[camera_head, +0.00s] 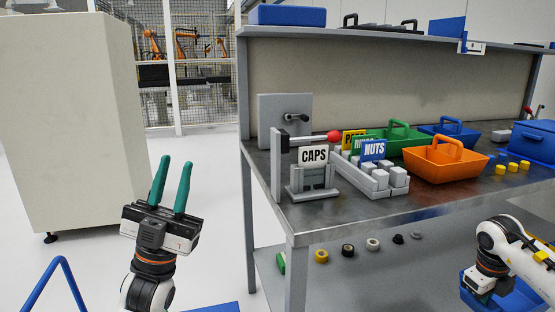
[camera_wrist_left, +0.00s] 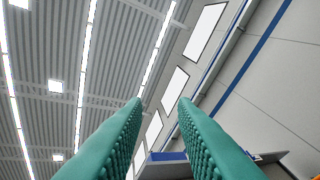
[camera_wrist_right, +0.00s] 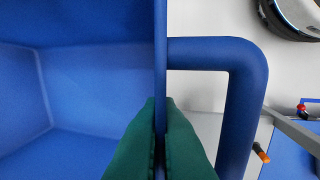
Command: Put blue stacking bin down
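The blue stacking bin (camera_head: 520,299) is at the lower right of the head view, below bench-top height and partly hidden by my right arm. The right wrist view shows its inside (camera_wrist_right: 95,95) and its looped blue handle (camera_wrist_right: 248,90) close up. My right gripper (camera_wrist_right: 160,103) is shut on the bin's thin upright wall, one green finger on each side, beside the handle. What lies under the bin cannot be seen. My left gripper (camera_head: 176,163) points upward at the left of the bench, empty, its green fingers apart; it also shows in the left wrist view (camera_wrist_left: 160,100).
The workbench (camera_head: 350,215) holds a CAPS stand (camera_head: 313,157), grey blocks (camera_head: 375,175), an orange bin (camera_head: 445,158), a green bin (camera_head: 385,143) and another blue bin (camera_head: 450,137). Several small rings lie on the lower shelf. A blue tubular frame (camera_head: 60,262) is at lower left.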

